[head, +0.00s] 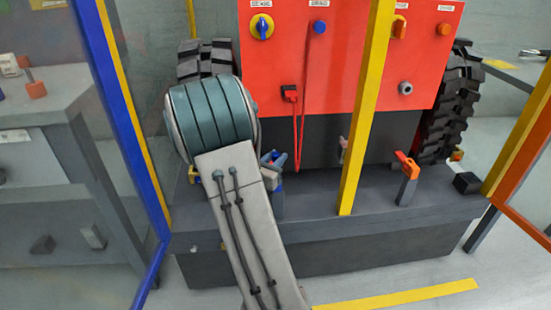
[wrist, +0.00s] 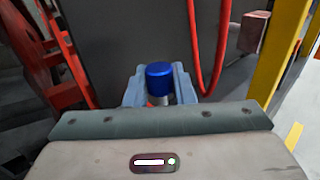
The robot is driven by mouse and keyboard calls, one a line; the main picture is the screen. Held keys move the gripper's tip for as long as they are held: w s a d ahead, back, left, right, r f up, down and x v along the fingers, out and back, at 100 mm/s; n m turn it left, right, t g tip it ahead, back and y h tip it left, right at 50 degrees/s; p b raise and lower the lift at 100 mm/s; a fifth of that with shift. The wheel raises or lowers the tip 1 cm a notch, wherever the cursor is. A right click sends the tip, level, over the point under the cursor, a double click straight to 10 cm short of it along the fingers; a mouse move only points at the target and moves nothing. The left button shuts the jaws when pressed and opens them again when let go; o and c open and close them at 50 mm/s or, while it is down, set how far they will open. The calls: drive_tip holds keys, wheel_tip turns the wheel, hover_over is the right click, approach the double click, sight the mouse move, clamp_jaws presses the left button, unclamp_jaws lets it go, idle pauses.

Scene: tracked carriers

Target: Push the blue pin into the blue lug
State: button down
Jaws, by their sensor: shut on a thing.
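The blue pin shows as a round blue head (wrist: 160,78) between the two pale blue fingers of my gripper (wrist: 160,90) in the wrist view. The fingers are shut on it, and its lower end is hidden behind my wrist. In the head view my gripper (head: 272,160) is just right of my wrist, low in front of the machine's dark lower panel. Just below the fingers a small blue part (head: 277,186) shows, seemingly the blue lug, mostly hidden by my arm. I cannot tell whether the pin is in it.
A red cable (head: 297,135) hangs from the red panel (head: 340,50) close to my gripper. A yellow post (head: 367,110) stands right of it. An orange-topped lug (head: 408,165) and a black block (head: 467,183) are on the grey ledge (head: 320,222). A blue-framed clear panel (head: 122,120) stands left.

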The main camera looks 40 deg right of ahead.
drive_tip(key=shift+f+b, duration=0.4)
drive_tip(key=shift+f, duration=0.2)
drive_tip(key=shift+f+b, duration=1.05)
drive_tip(key=shift+f, duration=0.45)
idle(1.5)
drive_tip(key=c, duration=1.1)
unclamp_jaws()
drive_tip(key=shift+c, duration=0.2)
drive_tip(key=p+v, duration=0.4)
drive_tip(key=v, duration=1)
drive_tip(key=s+a+r+m+g+y+p, duration=0.1)
drive_tip(key=s+r+m+g+y+p, duration=0.25)
drive_tip(key=s+r+m+p, duration=0.45)
drive_tip(key=s+r+m+g+y+p, duration=0.3)
drive_tip(key=s+r+m+g+p, duration=0.2)
drive_tip(key=r+p, duration=0.65)
drive_tip(key=a+r+m+t+y+p, duration=0.1)
drive_tip(key=a+r+m+y+p, duration=0.2)
drive_tip(key=a+r+p, duration=0.2)
drive_tip(key=a+r+m+t+y+p, duration=0.2)
drive_tip(key=a+r+m+y+p, duration=0.1)
drive_tip(key=r, duration=0.8)
drive_tip(key=s+a+r+m+t+y+p, duration=0.1)
drive_tip(key=a+r+m+t+y+p, duration=0.1)
drive_tip(key=a+r+p, duration=0.5)
drive_tip(key=shift+a+r+m+y+p, duration=0.25)
drive_tip(key=shift+r+m+y+p, duration=0.3)
drive_tip(key=shift+y, duration=0.7)
